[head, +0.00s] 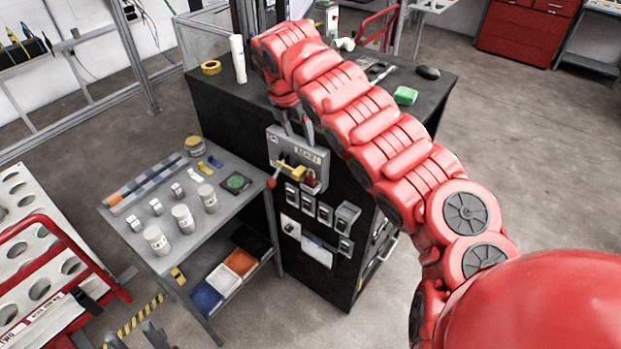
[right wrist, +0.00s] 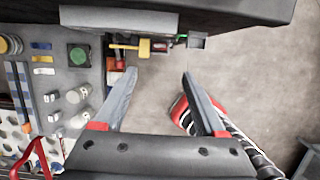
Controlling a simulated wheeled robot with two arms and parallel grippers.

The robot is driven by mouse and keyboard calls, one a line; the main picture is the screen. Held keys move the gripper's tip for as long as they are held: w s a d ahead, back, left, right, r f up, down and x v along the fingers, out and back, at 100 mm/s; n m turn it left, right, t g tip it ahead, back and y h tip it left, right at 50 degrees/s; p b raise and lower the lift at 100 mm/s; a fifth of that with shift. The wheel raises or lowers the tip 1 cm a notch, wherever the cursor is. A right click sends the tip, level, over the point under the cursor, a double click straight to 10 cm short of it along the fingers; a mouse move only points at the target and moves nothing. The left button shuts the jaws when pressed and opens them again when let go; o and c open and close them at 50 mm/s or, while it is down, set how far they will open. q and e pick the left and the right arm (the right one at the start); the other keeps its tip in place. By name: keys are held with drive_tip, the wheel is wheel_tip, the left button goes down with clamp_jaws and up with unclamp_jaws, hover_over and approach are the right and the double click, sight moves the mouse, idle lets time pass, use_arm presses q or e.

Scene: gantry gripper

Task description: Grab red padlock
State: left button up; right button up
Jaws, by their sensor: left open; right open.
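The red padlock (head: 309,178) hangs at the lower right of a grey lockout box on the front of the dark cabinet, just right of a yellow padlock (head: 293,171). In the right wrist view, the red padlock (right wrist: 160,46) shows small beside the yellow padlock (right wrist: 144,46), beyond the fingertips. My right gripper (head: 299,134) is open and empty, pointing down at the top of the lockout box, above both padlocks. Its spread fingers also show in the right wrist view (right wrist: 158,74).
The grey lockout box (head: 284,150) sits above several small boxes on the cabinet front (head: 345,225). A grey cart (head: 225,213) with jars and small parts stands close at the left. A red-ended lever (head: 272,183) sticks out beside the cart. Floor is free at right.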

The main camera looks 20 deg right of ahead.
drive_tip(key=p, duration=0.2)
approach(310, 170)
drive_tip(key=shift+b+x, duration=0.3)
drive_tip(key=shift+x, duration=1.85)
drive_tip(key=p+x, duration=0.2)
drive_tip(key=x, duration=0.1)
drive_tip(key=shift+w+d+f, duration=0.15)
drive_tip(key=shift+w+f, duration=0.05)
drive_tip(key=shift+f, duration=0.05)
drive_tip(key=shift+d+f, duration=0.15)
drive_tip(key=shift+f, duration=0.3)
clamp_jaws()
